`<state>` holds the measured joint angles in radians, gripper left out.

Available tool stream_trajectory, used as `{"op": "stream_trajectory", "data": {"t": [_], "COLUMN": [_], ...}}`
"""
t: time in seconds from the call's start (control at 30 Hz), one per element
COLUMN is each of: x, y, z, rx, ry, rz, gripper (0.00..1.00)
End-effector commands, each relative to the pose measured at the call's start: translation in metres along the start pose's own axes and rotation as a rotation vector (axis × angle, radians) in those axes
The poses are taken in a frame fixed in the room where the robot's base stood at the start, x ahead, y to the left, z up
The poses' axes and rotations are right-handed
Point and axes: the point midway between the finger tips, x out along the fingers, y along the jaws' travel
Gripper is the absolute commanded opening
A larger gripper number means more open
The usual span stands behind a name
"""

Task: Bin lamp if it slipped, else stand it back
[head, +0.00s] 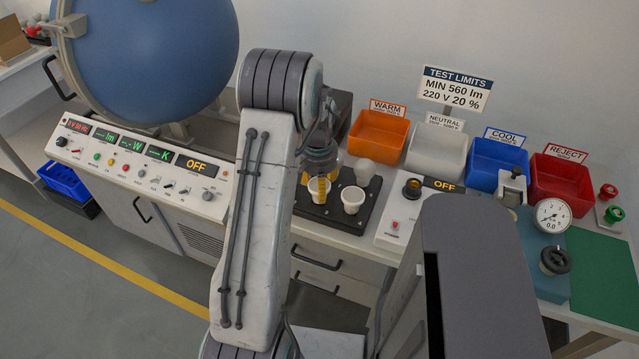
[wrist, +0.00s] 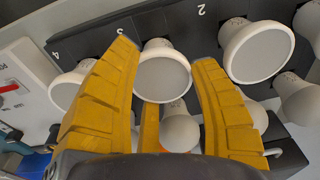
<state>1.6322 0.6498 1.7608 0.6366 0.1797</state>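My gripper (head: 318,186) is over the black lamp tray (head: 343,218) in the head view. The tray has printed numbers such as 2 and 4. In the head view a cup-shaped lamp (head: 352,199) stands beside my gripper.
Orange WARM (head: 378,137), white NEUTRAL (head: 436,151), blue COOL (head: 493,163) and red REJECT (head: 565,180) bins line the wall. A sign (head: 455,88) reads MIN 560 lm, 220 V 20 %. The left console (head: 140,172) and the test socket box (head: 397,228) both show OFF.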

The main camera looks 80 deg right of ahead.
Motion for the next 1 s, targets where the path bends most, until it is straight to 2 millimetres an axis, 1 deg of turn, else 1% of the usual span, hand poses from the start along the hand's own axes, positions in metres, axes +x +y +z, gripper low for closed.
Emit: {"op": "stream_trajectory", "data": {"t": [0.03,0.27,0.5,0.63,0.77,1.0], "x": [0.0,0.0,0.0,-0.006,-0.02,-0.061], "y": [0.0,0.0,0.0,0.0,0.0,0.0], "z": [0.0,0.0,0.0,-0.001,-0.001,-0.001], "rx": [0.0,0.0,0.0,0.0,0.0,0.0], "ry": [0.0,0.0,-0.001,0.002,0.003,0.005], "rz": [0.0,0.0,0.0,0.0,-0.001,-0.001], "gripper": [0.61,0.81,0.82,0.82,0.82,0.82]}}
